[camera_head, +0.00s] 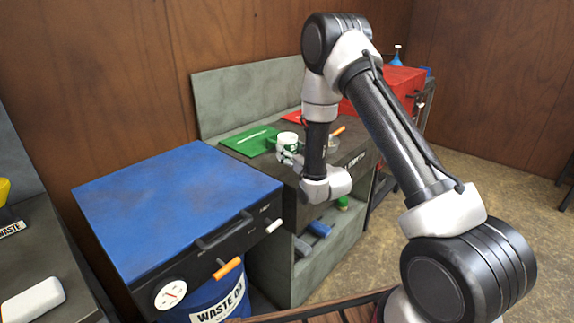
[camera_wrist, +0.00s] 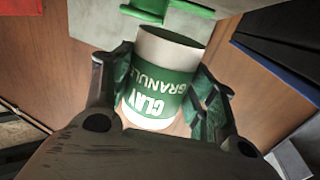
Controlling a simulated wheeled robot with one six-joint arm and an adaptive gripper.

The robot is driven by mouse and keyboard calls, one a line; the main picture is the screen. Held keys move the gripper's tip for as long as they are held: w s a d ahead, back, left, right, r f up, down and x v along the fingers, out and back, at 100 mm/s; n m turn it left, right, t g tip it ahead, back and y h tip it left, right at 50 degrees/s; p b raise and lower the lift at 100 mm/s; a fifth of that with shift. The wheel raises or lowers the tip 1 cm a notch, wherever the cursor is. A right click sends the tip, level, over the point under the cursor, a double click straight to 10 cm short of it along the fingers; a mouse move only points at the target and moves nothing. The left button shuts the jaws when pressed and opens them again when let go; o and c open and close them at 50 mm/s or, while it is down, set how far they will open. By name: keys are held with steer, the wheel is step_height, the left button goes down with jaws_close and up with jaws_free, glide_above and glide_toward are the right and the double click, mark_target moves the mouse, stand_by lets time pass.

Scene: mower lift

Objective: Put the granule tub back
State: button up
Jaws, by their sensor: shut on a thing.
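The granule tub (camera_wrist: 158,85) is a white cylinder with a green band lettered "CLAY GRANUL…" in the wrist view. My gripper (camera_wrist: 165,92) is shut on it, one finger on each side. In the head view the tub (camera_head: 287,141) shows as a small white and green cup at the grey workbench, just right of a green mat (camera_head: 250,140). My forearm and wrist partly cover the gripper there. I cannot tell whether the tub's base touches a surface.
A red box (camera_head: 385,85) stands farther back. Floor is open at right.

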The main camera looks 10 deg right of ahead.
steer(key=shift+d+f, duration=0.1)
steer(key=shift+f, duration=2.15)
steer(key=o, duration=1)
steer(key=shift+f, duration=0.15)
steer(key=shift+o, duration=0.2)
